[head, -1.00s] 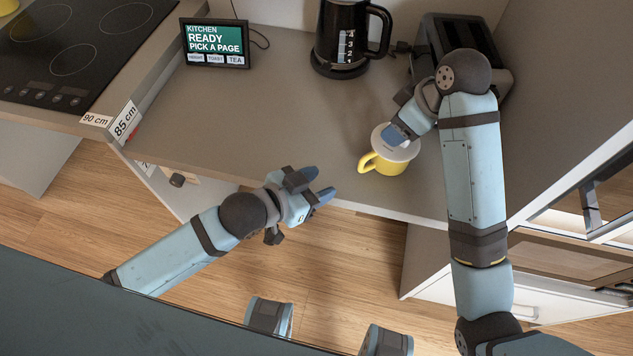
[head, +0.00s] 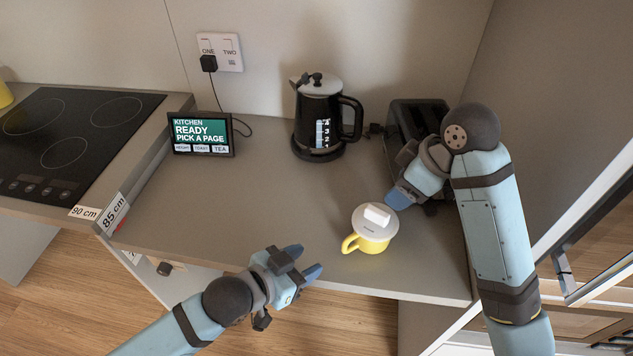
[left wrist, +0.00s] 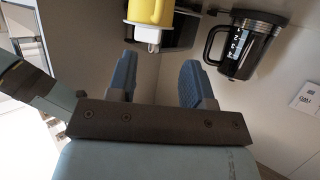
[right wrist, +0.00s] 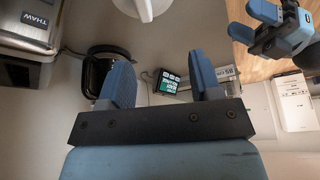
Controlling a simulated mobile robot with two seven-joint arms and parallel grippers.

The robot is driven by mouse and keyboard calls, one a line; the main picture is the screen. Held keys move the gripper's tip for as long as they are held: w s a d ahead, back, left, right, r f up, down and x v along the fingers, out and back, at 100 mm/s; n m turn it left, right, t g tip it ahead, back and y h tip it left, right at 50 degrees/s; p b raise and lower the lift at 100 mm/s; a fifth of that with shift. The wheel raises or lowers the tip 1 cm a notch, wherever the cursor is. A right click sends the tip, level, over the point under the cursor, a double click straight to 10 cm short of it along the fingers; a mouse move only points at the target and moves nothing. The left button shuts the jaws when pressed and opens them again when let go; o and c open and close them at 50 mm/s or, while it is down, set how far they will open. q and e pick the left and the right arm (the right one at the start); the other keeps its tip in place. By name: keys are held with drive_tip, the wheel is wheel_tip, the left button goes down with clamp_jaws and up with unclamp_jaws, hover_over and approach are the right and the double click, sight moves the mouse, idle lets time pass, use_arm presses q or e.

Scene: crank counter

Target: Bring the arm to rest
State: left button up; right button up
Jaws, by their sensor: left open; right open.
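My right gripper (head: 398,198) is open and empty, above the counter just right of the mug and in front of the toaster. Its two blue fingers stand apart in the right wrist view (right wrist: 160,85). My left gripper (head: 309,262) is open and empty at the counter's front edge, left of the mug; its fingers also show apart in the left wrist view (left wrist: 160,82). The yellow mug (head: 373,245) stands upright on the counter with a pale lid (head: 366,225) on top, which has a white block-shaped knob. Neither gripper touches the mug.
A black kettle (head: 317,115) stands at the back of the counter (head: 240,200). A toaster (head: 415,120) is behind my right gripper. A small screen (head: 201,134) reads "READY PICK A PAGE". The cooktop (head: 62,140) is at left, a tall side panel at right.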

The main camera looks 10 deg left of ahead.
drive_tip(key=shift+f, duration=0.1)
drive_tip(key=s+d+f+m+t+p, duration=0.3)
drive_tip(key=s+d+f+m+p, duration=0.15)
drive_tip(key=f, duration=0.45)
drive_tip(key=s+d+f+m+t+p, duration=0.3)
drive_tip(key=s+f+m, duration=0.15)
drive_tip(key=f, duration=0.35)
use_arm(q)
drive_tip(key=s+a+f+n+y+p, duration=0.2)
drive_tip(key=s+a+f+n+y, duration=0.3)
drive_tip(key=s+a, duration=0.3)
drive_tip(key=a+f, duration=0.1)
drive_tip(key=a, duration=0.2)
drive_tip(key=shift+s+t, duration=0.3)
drive_tip(key=shift+s, duration=0.1)
use_arm(e)
drive_tip(key=s+d+f+m+t, duration=0.1)
drive_tip(key=s+d+f+t, duration=0.1)
drive_tip(key=s, duration=0.8)
drive_tip(key=shift+s+d+f+t+h, duration=0.15)
drive_tip(key=shift+d+t+h, duration=0.35)
drive_tip(key=shift+d, duration=0.7)
use_arm(q)
drive_tip(key=shift+c, duration=0.2)
